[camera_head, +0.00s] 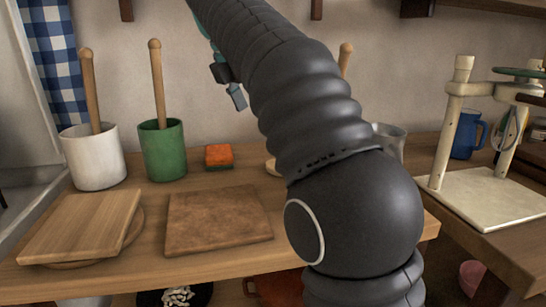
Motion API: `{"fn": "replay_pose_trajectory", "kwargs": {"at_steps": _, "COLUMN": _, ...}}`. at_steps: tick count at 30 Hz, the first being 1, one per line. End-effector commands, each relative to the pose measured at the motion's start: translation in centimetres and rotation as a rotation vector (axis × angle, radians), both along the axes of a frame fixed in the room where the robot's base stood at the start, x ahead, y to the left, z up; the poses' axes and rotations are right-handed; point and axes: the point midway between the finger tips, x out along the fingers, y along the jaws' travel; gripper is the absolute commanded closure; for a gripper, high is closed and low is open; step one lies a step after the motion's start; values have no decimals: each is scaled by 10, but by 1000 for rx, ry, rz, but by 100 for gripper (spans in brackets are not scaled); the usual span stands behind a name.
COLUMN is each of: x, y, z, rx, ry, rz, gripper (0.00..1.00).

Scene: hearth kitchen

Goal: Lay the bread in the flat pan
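I cannot make out bread for certain. A small pale piece (272,166) on the counter is mostly hidden behind my arm, and I cannot tell what it is. A dark, shallow round vessel (204,293) with white bits in it shows at the bottom edge, below the counter. An orange-red vessel (262,288) is beside it, partly cut off; I cannot tell whether either is the flat pan. A dark and teal part, seemingly of my gripper (230,86), shows left of my arm, above the counter.
The wooden counter (150,190) holds stacked boards (85,225), a brown board (218,215), a white crock (95,165), a green crock (163,155) and an orange sponge (219,153). A wooden stand (480,195) and blue mug (465,135) are at right. My arm blocks the middle.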

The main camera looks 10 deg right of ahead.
Motion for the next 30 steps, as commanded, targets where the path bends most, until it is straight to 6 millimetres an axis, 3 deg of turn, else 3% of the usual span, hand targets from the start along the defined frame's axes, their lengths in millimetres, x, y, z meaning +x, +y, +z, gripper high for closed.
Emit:
{"fn": "replay_pose_trajectory", "kwargs": {"at_steps": 5, "x": 1, "y": -3, "z": -6, "rx": 0, "ry": 1, "rz": 0, "gripper": 1}}
{"fn": "replay_pose_trajectory", "kwargs": {"at_steps": 19, "x": 12, "y": -25, "z": -68, "rx": 0, "ry": 3, "rz": -1, "gripper": 1}}
{"fn": "replay_pose_trajectory", "kwargs": {"at_steps": 30, "x": 18, "y": -36, "z": -96, "rx": 0, "ry": 0, "rz": -1, "gripper": 1}}
